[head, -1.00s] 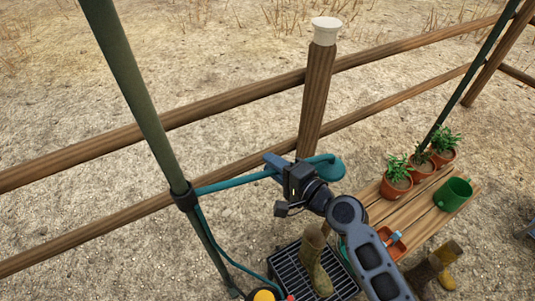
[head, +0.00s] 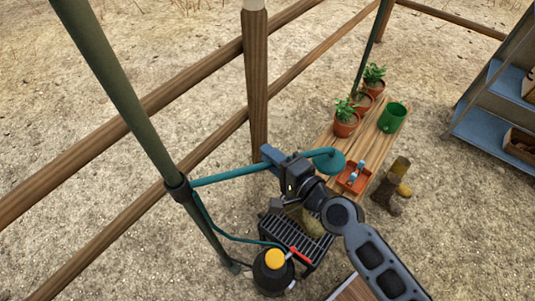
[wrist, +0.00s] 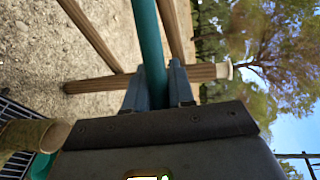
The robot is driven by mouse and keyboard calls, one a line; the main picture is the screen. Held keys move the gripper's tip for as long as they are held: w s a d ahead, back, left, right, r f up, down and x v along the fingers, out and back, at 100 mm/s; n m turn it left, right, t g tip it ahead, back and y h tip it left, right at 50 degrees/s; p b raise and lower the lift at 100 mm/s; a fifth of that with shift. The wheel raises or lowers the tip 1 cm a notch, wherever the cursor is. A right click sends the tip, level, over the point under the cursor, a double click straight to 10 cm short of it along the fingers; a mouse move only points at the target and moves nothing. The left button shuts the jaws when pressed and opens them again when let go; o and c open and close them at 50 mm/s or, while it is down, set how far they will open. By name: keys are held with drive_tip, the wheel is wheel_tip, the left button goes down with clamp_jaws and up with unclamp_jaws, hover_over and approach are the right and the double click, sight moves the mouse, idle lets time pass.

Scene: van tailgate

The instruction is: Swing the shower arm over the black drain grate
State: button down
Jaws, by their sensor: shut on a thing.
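The teal shower arm (head: 230,174) runs out from a black collar on a green pole (head: 120,95) and ends in a round teal shower head (head: 329,161). My gripper (head: 270,157) is shut on the shower arm near its head end. In the wrist view the teal tube (wrist: 148,40) passes between my two fingers (wrist: 157,80). The black drain grate (head: 311,248) lies on the ground below and partly behind my wrist. The shower head appears up and to the right of the grate in the head view.
A muddy boot (head: 308,222) is on the grate. A black canister with a yellow cap (head: 274,259) stands at its near left. A wooden fence runs behind.

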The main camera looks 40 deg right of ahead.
idle(0.3)
drive_tip(key=c, duration=1.1)
unclamp_jaws()
drive_tip(key=shift+o, duration=0.2)
drive_tip(key=shift+s, duration=0.1)
drive_tip(key=s+r+b, duration=0.1)
drive_tip(key=s+b, duration=0.1)
drive_tip(key=s, duration=0.5)
drive_tip(key=shift+s+d+r, duration=0.15)
drive_tip(key=shift+s+r, duration=0.05)
drive_tip(key=s+a+r+n, duration=0.1)
drive_tip(key=s+r+n, duration=0.2)
drive_tip(key=s+n, duration=0.3)
drive_tip(key=s+a+r+n, duration=0.1)
drive_tip(key=s+r+n, duration=0.2)
drive_tip(key=s+n, duration=0.3)
drive_tip(key=s+a+r+n+g, duration=0.1)
drive_tip(key=s+r+n, duration=0.2)
drive_tip(key=s+n, duration=0.3)
drive_tip(key=s, duration=0.4)
drive_tip(key=shift+s+a+r+n+h, duration=0.15)
drive_tip(key=shift+r+n+h, duration=0.15)
drive_tip(key=shift+r, duration=0.1)
